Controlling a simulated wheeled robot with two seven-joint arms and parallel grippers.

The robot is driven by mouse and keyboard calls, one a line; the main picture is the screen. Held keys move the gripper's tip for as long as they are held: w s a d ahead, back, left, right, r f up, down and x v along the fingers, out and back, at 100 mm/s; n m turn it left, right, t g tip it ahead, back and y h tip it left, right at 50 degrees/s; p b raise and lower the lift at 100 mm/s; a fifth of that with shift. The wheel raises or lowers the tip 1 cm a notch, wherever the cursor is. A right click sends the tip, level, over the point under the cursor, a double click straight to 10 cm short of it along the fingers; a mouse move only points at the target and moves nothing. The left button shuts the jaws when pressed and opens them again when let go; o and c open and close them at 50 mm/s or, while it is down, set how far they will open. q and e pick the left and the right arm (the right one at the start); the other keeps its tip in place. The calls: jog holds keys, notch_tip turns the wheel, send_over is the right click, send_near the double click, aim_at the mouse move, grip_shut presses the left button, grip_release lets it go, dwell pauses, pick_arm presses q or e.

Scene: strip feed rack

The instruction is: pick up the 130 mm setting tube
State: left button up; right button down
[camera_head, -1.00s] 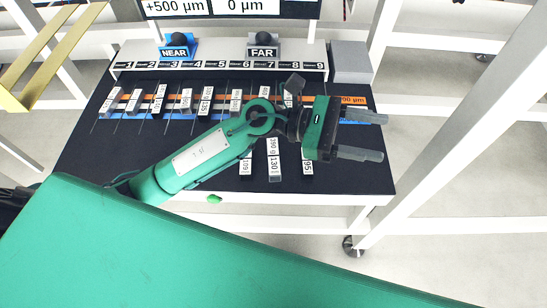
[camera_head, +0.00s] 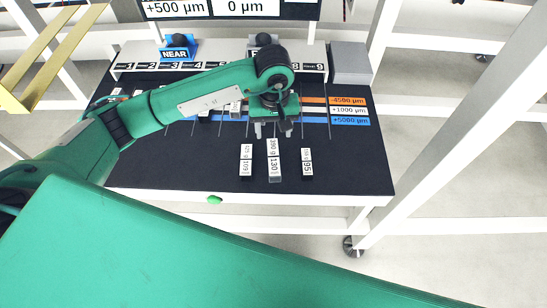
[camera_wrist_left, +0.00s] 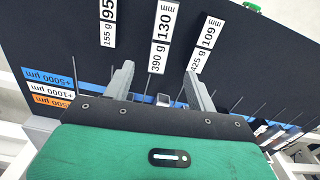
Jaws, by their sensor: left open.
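The 130 mm setting tube (camera_head: 274,162) lies on the black table mat, a grey bar with a white label reading 130 and 390 g. It lies between the 109 tube (camera_head: 246,161) and the 95 tube (camera_head: 307,163). My left gripper (camera_head: 272,132) is open and empty, just behind the far end of the 130 tube. In the left wrist view the 130 tube (camera_wrist_left: 161,38) lies ahead of the two spread fingers (camera_wrist_left: 158,82), roughly centred between them. My right gripper does not show.
A rack with numbered slots (camera_head: 140,67) runs along the back, with a blue NEAR block (camera_head: 175,53). My left arm hides part of the rack and the tubes there. A grey box (camera_head: 350,62) stands at the back right. The mat's front right is clear.

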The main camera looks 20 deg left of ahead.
pick_arm(q)
jog(key=p, duration=0.1)
send_over(274, 156)
jog(key=f, duration=0.6)
jog(key=shift+w+a+f, duration=0.1)
jog(key=shift+w+a, duration=0.05)
jog(key=shift+w, duration=0.1)
jog(key=shift+s+f+p, duration=0.1)
jog(key=shift+f+p, duration=0.35)
jog(key=shift+p, duration=0.2)
jog(key=f, duration=0.1)
jog(key=f+p, duration=0.2)
jog(key=shift+s+f, duration=0.3)
jog(key=shift+f, duration=0.45)
jog(key=shift+w, duration=0.1)
jog(key=shift+c, duration=0.5)
jog(key=c, duration=1.1)
grip_shut()
jog(key=shift+r, duration=0.1)
